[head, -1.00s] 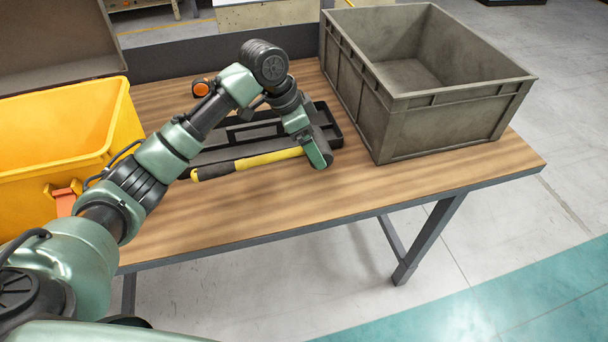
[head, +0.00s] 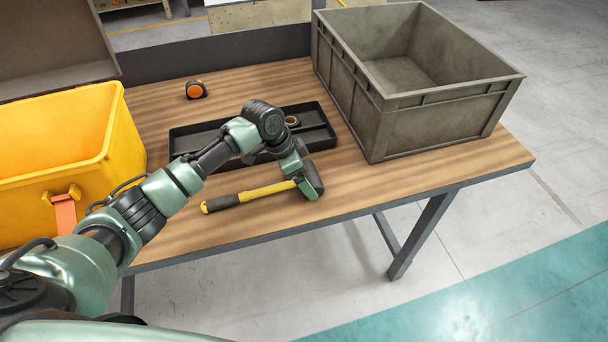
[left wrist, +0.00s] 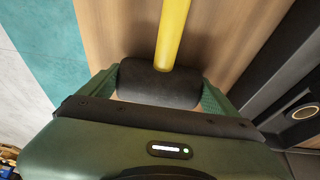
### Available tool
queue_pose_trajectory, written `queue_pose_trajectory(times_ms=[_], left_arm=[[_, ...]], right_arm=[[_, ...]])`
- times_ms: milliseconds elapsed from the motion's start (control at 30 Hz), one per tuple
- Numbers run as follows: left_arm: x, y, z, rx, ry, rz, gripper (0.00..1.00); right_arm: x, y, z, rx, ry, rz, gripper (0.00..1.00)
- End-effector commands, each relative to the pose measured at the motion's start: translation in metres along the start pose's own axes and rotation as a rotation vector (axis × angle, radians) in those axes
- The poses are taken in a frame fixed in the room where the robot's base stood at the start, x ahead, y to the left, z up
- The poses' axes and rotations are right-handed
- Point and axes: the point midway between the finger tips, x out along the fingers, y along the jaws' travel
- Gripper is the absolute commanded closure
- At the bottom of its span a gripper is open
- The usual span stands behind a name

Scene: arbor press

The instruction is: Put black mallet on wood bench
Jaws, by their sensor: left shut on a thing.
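The black mallet has a yellow handle with a black grip end (head: 222,203) and a black head (head: 315,177). My left gripper (head: 308,186) is shut on the mallet's head. In the left wrist view, the fingers of my left gripper (left wrist: 160,92) press on both ends of the black head (left wrist: 150,84), and the yellow handle (left wrist: 172,35) runs away from it. The mallet lies level at the front part of the wood bench (head: 375,195), over bare wood. I cannot tell whether it touches the top. My right gripper is not in view.
A black divided tray (head: 185,143) with a small ring (head: 292,121) lies behind the mallet. An orange and black tape measure (head: 196,89) is at the back. A grey crate (head: 440,125) stands right, a yellow bin (head: 75,150) left. The front right of the bench is clear.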

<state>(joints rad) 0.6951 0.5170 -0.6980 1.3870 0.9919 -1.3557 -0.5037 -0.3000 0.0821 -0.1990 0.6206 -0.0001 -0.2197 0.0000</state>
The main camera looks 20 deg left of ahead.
Motion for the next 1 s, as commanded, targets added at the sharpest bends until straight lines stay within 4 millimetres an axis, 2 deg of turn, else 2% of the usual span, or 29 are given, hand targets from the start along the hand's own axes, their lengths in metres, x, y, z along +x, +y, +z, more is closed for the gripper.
queue_pose_trajectory(times_ms=[100,133,167,433,567,1000], left_arm=[[0.0,-0.001,-0.001,0.0,0.003,-0.001,0.78],[0.002,0.0,0.001,0.0,0.0,0.0,0.06],[0.001,0.0,0.0,0.0,0.0,0.0,0.0],[-0.001,0.0,0.0,0.0,0.0,-0.001,0.0],[-0.012,-0.001,0.0,0.0,0.002,-0.003,0.0],[-0.099,-0.001,0.0,0.001,0.001,-0.003,0.0]], right_arm=[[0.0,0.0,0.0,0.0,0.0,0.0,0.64],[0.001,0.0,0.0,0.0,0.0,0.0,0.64],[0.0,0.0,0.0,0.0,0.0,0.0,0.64],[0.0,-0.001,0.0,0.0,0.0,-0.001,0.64],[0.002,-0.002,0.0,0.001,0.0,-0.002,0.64],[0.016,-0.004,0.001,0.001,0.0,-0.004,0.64]])
